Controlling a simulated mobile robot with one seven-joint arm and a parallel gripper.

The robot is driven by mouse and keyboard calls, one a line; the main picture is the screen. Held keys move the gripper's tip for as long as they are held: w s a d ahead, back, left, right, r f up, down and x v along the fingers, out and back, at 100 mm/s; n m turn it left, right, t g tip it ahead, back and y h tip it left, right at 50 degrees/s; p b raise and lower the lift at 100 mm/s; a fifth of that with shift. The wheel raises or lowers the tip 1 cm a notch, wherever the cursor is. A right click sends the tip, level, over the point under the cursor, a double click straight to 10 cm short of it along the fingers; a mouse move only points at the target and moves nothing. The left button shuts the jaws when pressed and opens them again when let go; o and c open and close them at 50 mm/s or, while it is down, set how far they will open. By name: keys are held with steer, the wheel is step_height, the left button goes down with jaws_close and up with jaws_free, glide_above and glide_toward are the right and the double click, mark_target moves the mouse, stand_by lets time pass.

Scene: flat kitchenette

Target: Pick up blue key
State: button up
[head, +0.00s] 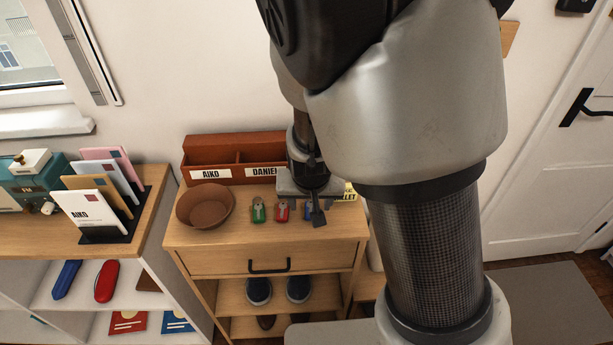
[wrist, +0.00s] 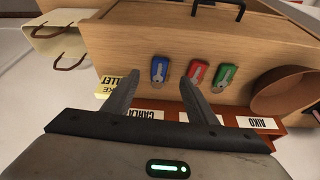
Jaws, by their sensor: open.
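The blue key (wrist: 159,69) lies on the wooden cabinet top, in a row with a red key (wrist: 197,73) and a green key (wrist: 225,76). In the wrist view it is the leftmost of the three. In the head view the blue key (head: 309,211) is partly hidden by my gripper, and the red key (head: 282,211) and green key (head: 259,210) lie to its left. My gripper (wrist: 158,85) is open and empty, above the cabinet top. In the wrist view its fingertips sit near the blue key, apart from it, one finger to each side.
A brown bowl (head: 205,206) stands left of the keys. A reddish wooden organizer (head: 212,174) with name labels stands behind them. Letters (head: 93,207) stand in a holder on the shelf at left. Shoes (head: 259,291) sit below the drawer (head: 262,262).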

mark_target(309, 209)
steer(key=b+x, duration=0.1)
steer(key=x, duration=0.3)
steer(key=shift+w+a+f+b, duration=0.15)
steer(key=shift+f+b, duration=0.1)
steer(key=shift+b, duration=0.15)
steer(key=shift+c, duration=0.3)
steer(key=c, duration=1.1)
steer(key=shift+r, duration=0.15)
